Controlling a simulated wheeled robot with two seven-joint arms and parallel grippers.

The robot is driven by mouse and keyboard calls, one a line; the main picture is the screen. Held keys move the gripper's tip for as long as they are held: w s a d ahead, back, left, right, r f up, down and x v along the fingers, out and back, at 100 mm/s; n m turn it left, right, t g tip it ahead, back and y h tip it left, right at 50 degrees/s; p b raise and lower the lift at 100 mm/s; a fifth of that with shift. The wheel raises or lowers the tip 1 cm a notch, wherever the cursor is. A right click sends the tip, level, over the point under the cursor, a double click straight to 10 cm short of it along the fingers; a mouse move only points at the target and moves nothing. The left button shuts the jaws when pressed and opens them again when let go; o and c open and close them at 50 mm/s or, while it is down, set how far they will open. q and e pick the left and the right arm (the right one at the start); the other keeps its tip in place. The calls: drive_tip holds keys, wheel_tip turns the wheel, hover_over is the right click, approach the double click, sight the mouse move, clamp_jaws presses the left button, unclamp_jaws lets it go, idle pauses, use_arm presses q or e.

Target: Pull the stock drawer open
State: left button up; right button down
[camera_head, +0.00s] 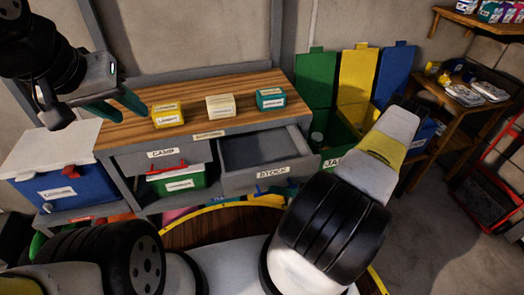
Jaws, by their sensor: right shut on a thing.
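The grey stock drawer (265,148) shows under the right half of the wooden-topped workbench (210,84). It is pulled out, with its empty-looking inside visible from above and a "STOCK" label (272,172) on its front. My left gripper (128,108) is open and empty, above the left end of the bench top, well away from the drawer. My right arm (390,140) rises at the right of the drawer and covers its right front side. I cannot make out the right gripper or the drawer's handle.
Yellow (168,114), cream (220,106) and teal (271,98) boxes stand on the bench. The camp drawer (140,158) is beside the stock drawer, above a green bin (180,182). A blue cooler (62,190) stands left. Coloured bins with raised lids (357,75) stand right.

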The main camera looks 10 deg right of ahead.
drive_tip(key=s, duration=0.7)
drive_tip(key=shift+s+d, duration=0.15)
drive_tip(key=c, duration=1.5)
unclamp_jaws()
drive_tip(key=v, duration=0.7)
drive_tip(key=shift+d+f, duration=0.1)
drive_tip(key=shift+d, duration=0.3)
drive_tip(key=shift+s, duration=0.1)
